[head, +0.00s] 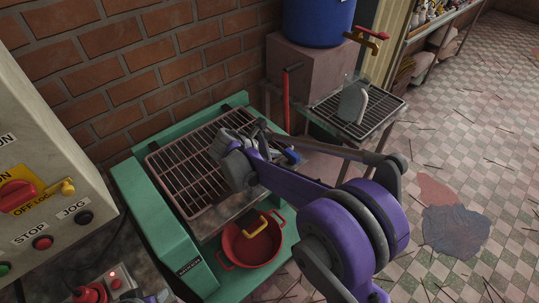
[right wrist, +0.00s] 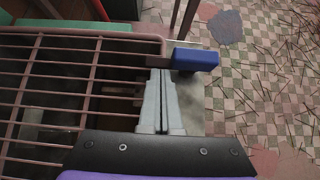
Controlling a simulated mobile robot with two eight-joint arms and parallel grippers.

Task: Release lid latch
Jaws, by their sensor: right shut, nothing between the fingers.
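The lid looks like a barred metal grate (head: 190,160) lying over the green machine (head: 165,225). It also fills the left of the right wrist view (right wrist: 60,90). A blue handle, which appears to be the latch (head: 291,156), sits at the grate's right edge. It also shows in the right wrist view (right wrist: 196,59), just right of my fingertips. My right gripper (right wrist: 160,76) is shut and empty, over the grate's edge beside the blue handle. I cannot tell whether they touch. In the head view my right arm hides part of the grate and the fingertips.
A red pot (head: 252,243) with a yellow handle stands at the machine's front. A control box (head: 40,140) is at the left. A red lever (head: 286,98) rises behind the grate. A side rack (head: 355,108) and blue drum (head: 318,20) stand behind. Floor at the right is open.

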